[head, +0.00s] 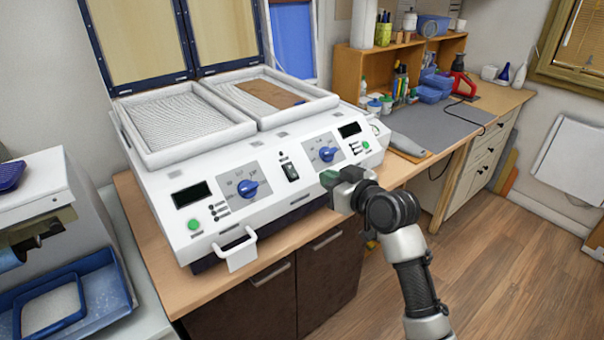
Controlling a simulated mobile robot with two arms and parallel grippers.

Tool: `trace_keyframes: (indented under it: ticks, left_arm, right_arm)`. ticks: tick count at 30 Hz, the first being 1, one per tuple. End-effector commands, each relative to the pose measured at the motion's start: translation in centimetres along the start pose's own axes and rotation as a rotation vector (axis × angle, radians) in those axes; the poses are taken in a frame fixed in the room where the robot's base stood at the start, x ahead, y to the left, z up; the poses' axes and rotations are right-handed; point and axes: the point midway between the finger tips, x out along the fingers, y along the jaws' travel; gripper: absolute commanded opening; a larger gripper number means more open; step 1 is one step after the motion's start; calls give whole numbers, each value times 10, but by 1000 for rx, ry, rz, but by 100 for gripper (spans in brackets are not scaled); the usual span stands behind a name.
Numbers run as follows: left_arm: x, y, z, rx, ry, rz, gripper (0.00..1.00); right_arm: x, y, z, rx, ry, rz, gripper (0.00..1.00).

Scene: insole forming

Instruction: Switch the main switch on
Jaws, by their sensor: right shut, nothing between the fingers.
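The white forming machine (274,216) stands on a wooden cabinet, with two open lids and two framed beds on top. Its main switch (290,171) is a small black rocker in the middle of the sloped front panel, between two blue knobs. Whether the rocker is on or off is too small to tell. My right gripper (330,180) is shut and empty. It is in front of the panel's right half, right of and slightly below the switch, near the right blue knob (326,154). Contact with the panel cannot be told. My left gripper is out of view.
The left blue knob (247,188), green buttons (194,224) and a white front handle (236,250) are on the machine. A grey machine with a blue tray (72,300) stands at left. A workbench with a grey mat (436,124) is at right. The floor at right is clear.

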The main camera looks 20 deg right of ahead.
Motion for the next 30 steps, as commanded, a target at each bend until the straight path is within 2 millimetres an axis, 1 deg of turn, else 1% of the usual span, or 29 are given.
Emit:
trace_keyframes:
  ticks: [1,6,11,12,15,19,24,30]
  left_arm:
    - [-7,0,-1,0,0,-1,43]
    - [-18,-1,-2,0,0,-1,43]
    - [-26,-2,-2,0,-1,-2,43]
    - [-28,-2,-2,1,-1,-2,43]
    - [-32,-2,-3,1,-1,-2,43]
    - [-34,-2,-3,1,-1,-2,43]
    - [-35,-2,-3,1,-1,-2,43]
    - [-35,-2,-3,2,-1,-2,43]
  right_arm:
    - [10,0,-4,5,0,-1,0]
    - [45,0,-4,5,-1,-1,0]
    - [73,-1,-3,4,-1,-1,0]
    - [79,-1,1,5,-4,-1,0]
    - [88,0,14,4,-4,0,0]
    - [97,0,22,3,-2,-1,0]
    - [101,0,28,2,0,0,0]
    - [102,0,28,1,0,1,0]
